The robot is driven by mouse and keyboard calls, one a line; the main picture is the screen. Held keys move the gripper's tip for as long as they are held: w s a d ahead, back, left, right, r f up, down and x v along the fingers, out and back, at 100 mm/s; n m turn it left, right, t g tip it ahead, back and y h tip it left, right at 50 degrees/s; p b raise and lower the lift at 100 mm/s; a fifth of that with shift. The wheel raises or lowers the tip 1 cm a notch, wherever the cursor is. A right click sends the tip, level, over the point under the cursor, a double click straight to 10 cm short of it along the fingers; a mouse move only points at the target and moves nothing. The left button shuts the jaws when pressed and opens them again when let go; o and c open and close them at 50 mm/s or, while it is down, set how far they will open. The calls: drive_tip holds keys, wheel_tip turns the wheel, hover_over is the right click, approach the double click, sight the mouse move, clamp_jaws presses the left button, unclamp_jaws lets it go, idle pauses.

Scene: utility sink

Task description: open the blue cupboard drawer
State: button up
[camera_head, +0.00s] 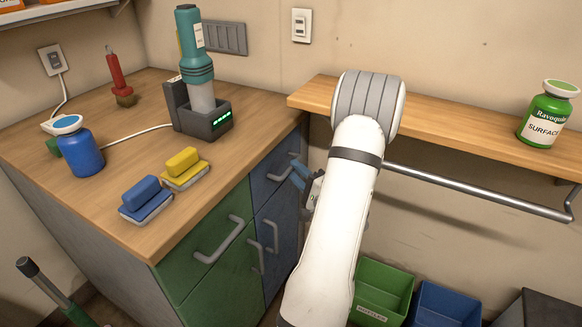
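The blue cupboard drawer (270,184) is the upper right front of the cupboard under the wooden worktop. It looks flush with the fronts around it. Part of its grey handle (294,157) shows at its upper right; the rest is hidden. My gripper (299,177) is at the right end of this drawer front, close to the handle, with a blue-grey finger part showing. My white arm covers most of the gripper, so I cannot see whether it touches the handle or whether its fingers are apart.
A green drawer (203,262) with a grey bar handle is left of the blue one; green and blue doors are below. A wooden shelf (450,133) with a metal rail (470,187) runs right of my arm. Green (383,290) and blue (445,305) bins stand below it.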

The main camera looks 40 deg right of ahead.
drive_tip(key=shift+w+d+r, duration=0.15)
drive_tip(key=shift+w, duration=0.55)
drive_tip(key=shift+w+d+r, duration=0.15)
drive_tip(key=shift+w, duration=0.5)
drive_tip(key=shift+c, duration=0.2)
clamp_jaws()
